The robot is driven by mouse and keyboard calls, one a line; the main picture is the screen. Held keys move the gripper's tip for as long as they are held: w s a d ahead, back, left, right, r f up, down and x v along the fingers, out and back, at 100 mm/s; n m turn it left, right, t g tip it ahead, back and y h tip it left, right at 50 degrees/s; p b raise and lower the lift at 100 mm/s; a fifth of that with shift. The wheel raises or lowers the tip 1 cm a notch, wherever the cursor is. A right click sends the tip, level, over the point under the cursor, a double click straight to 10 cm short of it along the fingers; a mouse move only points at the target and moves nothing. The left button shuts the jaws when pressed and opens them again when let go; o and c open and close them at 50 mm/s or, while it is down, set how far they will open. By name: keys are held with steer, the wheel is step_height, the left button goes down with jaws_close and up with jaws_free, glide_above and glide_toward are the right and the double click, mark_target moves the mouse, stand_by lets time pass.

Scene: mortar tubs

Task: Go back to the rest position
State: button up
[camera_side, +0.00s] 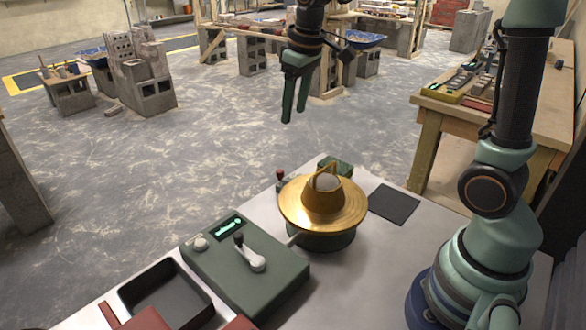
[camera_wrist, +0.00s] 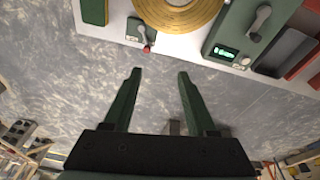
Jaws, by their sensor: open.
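My gripper (camera_side: 289,120) hangs high in the side view, fingers pointing down, beyond the far edge of the grey table (camera_side: 345,290). In the wrist view my gripper (camera_wrist: 156,72) has its two green fingers spread apart with nothing between them. A round green tub with a brass, cone-shaped lid (camera_side: 323,203) stands on the table, below and to the right of the gripper. Part of the lid (camera_wrist: 178,14) also shows at the top of the wrist view, apart from the fingers.
A green control box (camera_side: 245,268) with a lever and lit display stands left of the tub, beside a dark tray (camera_side: 165,295). A small red-knobbed lever (camera_side: 281,180), a green block (camera_side: 336,166) and a dark pad (camera_side: 394,205) sit around the tub. A wooden bench (camera_side: 500,110) stands right.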

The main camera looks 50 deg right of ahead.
steer(key=s+a+m+t, duration=0.1)
steer(key=s+a+t, duration=0.2)
steer(key=s, duration=1)
steer(key=shift+f+m, duration=0.15)
steer(key=shift+m, duration=0.25)
